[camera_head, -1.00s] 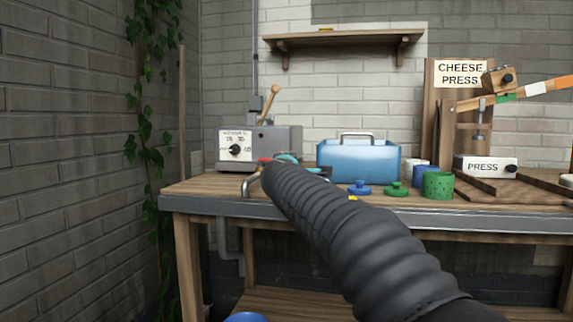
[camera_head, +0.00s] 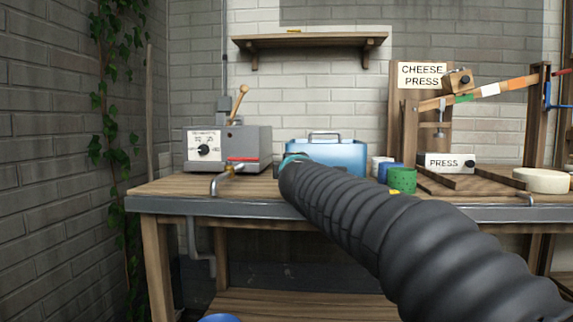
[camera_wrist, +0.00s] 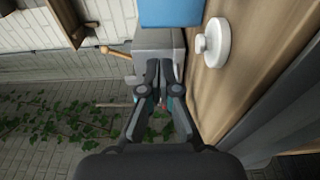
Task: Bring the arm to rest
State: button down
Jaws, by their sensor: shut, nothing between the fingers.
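My arm, in a black ribbed sleeve, reaches from the lower right of the head view toward the left part of the bench and hides part of the bench top. In the wrist view my gripper (camera_wrist: 160,92) shows with its two dark fingers together and nothing between them. It is in front of the grey machine (camera_wrist: 158,42), apart from it as far as I can tell. In the head view the gripper itself is mostly hidden behind the sleeve.
The wooden bench (camera_head: 165,187) carries the grey machine (camera_head: 255,143) with a dial, a blue vat (camera_head: 345,155), a green perforated mould (camera_head: 402,180) and a cheese press (camera_head: 490,88). A white round lid (camera_wrist: 217,42) lies near the gripper. A shelf (camera_head: 310,41) hangs above.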

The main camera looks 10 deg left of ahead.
jog(key=s+d+f+m+g+h+p, duration=0.25)
jog(key=s+d+m, duration=0.4)
jog(key=d, duration=0.55)
jog(key=s+d+f+m+g+h+p, duration=0.25)
jog(key=s+d+f+m+h, duration=0.35)
jog(key=d, duration=0.6)
jog(key=s+d+f+m+g+y+p, duration=0.1)
jog(key=s+f+m+g+p, duration=0.1)
jog(key=s+f, duration=0.3)
jog(key=s+d+f+m+g+y+p, duration=0.1)
jog(key=s+f, duration=0.4)
jog(key=s, duration=0.8)
jog(key=s+d+f+m+g+y+p, duration=0.2)
jog(key=s+f+m, duration=0.3)
jog(key=s, duration=0.4)
jog(key=shift+s+d+f+g+p, duration=0.2)
jog(key=shift+d+g+p, duration=0.3)
jog(key=shift+g, duration=0.4)
jog(key=shift+d, duration=0.1)
